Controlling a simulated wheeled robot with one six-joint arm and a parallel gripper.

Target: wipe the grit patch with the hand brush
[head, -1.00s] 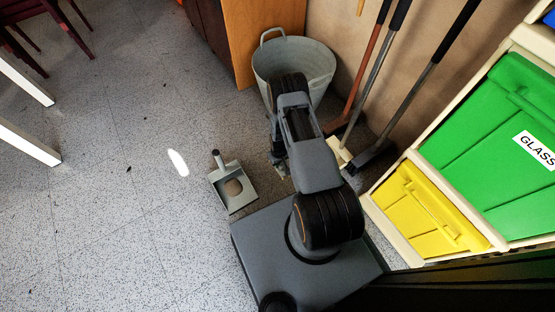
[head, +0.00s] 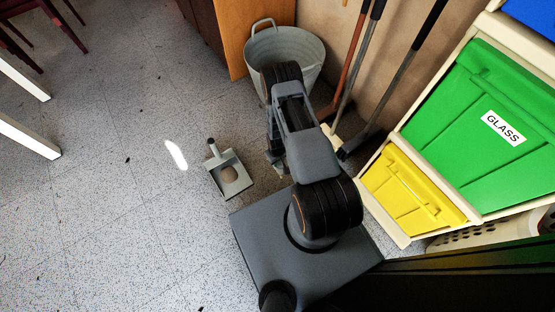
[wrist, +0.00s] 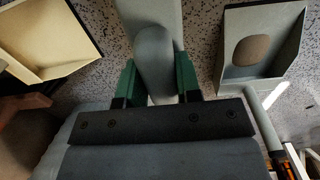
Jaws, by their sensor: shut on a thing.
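My gripper (wrist: 157,88) has green fingers shut on a grey, rounded handle, which I take for the hand brush (wrist: 154,55). Its bristles are not in sight. In the head view my gripper (head: 277,168) is low beside the dustpan, mostly hidden by my arm, and the brush cannot be made out. A grey dustpan (head: 242,184) lies on the floor just left of it, with a brown oval patch (head: 228,174) showing inside, perhaps the grit. In the wrist view the dustpan (wrist: 286,20) and the brown patch (wrist: 252,50) are right of the brush, apart from it.
A grey tub (head: 315,55) stands behind my arm. Long-handled brooms (head: 362,65) lean on the wall. Green (head: 480,145) and yellow (head: 405,190) bins stand at the right. A bright light patch (head: 176,155) lies on open floor at the left.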

